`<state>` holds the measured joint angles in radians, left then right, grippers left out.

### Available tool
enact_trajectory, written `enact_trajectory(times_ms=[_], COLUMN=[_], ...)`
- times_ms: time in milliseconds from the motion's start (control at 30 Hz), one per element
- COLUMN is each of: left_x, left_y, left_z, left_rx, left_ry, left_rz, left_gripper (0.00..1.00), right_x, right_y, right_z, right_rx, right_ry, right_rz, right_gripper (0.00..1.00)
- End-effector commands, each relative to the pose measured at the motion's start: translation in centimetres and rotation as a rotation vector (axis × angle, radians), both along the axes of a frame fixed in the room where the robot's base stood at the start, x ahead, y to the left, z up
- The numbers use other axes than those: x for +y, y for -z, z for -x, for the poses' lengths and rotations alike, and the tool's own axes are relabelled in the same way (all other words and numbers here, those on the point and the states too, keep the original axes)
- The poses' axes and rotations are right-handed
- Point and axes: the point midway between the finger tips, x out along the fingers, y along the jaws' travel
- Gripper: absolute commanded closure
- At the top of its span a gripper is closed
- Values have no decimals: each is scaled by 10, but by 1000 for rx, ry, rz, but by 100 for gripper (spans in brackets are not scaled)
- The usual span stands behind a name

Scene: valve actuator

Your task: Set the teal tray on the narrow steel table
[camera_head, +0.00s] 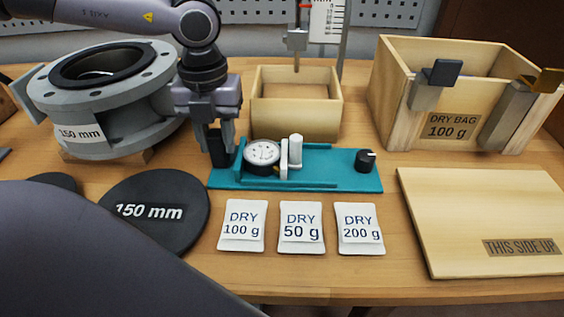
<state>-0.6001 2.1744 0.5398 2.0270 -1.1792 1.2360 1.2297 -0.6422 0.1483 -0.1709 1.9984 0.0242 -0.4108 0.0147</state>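The teal tray (325,178) lies flat on the wooden table, near the middle of the head view. It carries a round dial gauge (262,152), a white upright peg (295,149) and a black knob (365,160). My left gripper (219,155) points down at the tray's left end, its dark fingertips over or against that end. Whether the fingers are closed on the tray's edge cannot be made out. My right gripper is not in view. No narrow steel table shows in this view.
A grey flanged valve body (100,125) stands left; a black 150 mm disc (160,210) lies before it. Three dry-bag packets (300,228) lie in front of the tray. An open wooden box (295,115) stands behind, a larger crate (395,85) and wooden board (480,215) right.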

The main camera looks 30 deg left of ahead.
Motion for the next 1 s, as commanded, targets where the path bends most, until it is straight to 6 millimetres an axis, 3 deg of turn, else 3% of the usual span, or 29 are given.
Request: enact_trajectory(times_ms=[367, 567, 767, 1000], left_x=[0, 0, 0, 0], left_y=[-3, -16, -50, -109], left_z=[-1, -2, -2, -2], left_rx=[-4, -8, -11, -10], left_ry=[0, -1, -1, -1], left_rz=[1, 1, 0, -1], left_gripper=[100, 100, 100, 100], right_x=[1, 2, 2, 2], right_y=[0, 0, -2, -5], right_z=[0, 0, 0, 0], right_rx=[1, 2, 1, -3], right_ry=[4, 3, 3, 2], right_rz=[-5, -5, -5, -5], right_gripper=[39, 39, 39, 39])
